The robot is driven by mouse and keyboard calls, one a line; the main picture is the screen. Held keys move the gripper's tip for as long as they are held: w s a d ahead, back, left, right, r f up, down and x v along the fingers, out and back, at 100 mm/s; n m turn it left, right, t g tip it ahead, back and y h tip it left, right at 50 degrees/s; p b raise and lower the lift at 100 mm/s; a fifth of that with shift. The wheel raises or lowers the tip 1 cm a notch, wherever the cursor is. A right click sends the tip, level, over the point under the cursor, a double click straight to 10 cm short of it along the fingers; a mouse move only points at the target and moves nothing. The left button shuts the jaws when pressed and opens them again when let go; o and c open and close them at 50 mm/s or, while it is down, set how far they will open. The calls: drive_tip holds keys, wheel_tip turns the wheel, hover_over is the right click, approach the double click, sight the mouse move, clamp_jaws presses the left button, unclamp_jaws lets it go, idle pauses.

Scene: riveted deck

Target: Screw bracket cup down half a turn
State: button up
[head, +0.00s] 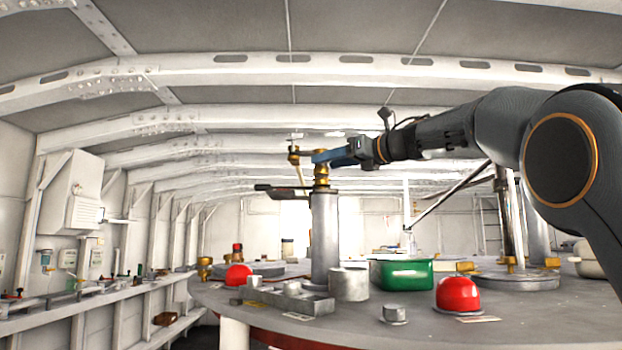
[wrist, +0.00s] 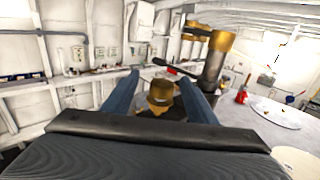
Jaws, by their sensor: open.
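My gripper (head: 318,156) has two blue fingers and reaches in from the right in the head view, at the height of the brass fittings on the grey post. In the wrist view my gripper (wrist: 162,92) is open, with one finger on each side of a round brass cup (wrist: 161,92). The cup's lower part is hidden or dark, and I cannot tell whether a finger touches it. In the head view a brass fitting (head: 321,173) caps the upright grey post (head: 325,235). Another brass piece (head: 294,155) shows left of my fingertips.
A dark bar (head: 275,189) sticks out left of the post. The brass-topped post (wrist: 216,60) stands close to my right finger in the wrist view.

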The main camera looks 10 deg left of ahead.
drive_tip(key=shift+w+f+b, duration=0.2)
drive_tip(key=shift+f+b, duration=0.25)
drive_tip(key=shift+f, duration=0.1)
drive_tip(key=shift+w+f+b, duration=0.15)
drive_tip(key=shift+f+b, duration=0.25)
drive_tip(key=shift+f, duration=0.1)
drive_tip(key=p+x, duration=0.3)
drive_tip(key=x, duration=0.3)
drive_tip(key=shift+w+a+r+p, duration=0.1)
drive_tip(key=shift+a+p, duration=0.15)
drive_tip(key=shift+p, duration=0.15)
drive_tip(key=shift+w+a+p, duration=0.3)
drive_tip(key=shift+w+a, duration=0.05)
drive_tip(key=shift+a, duration=0.2)
drive_tip(key=shift+c, duration=0.3)
drive_tip(key=c, duration=1)
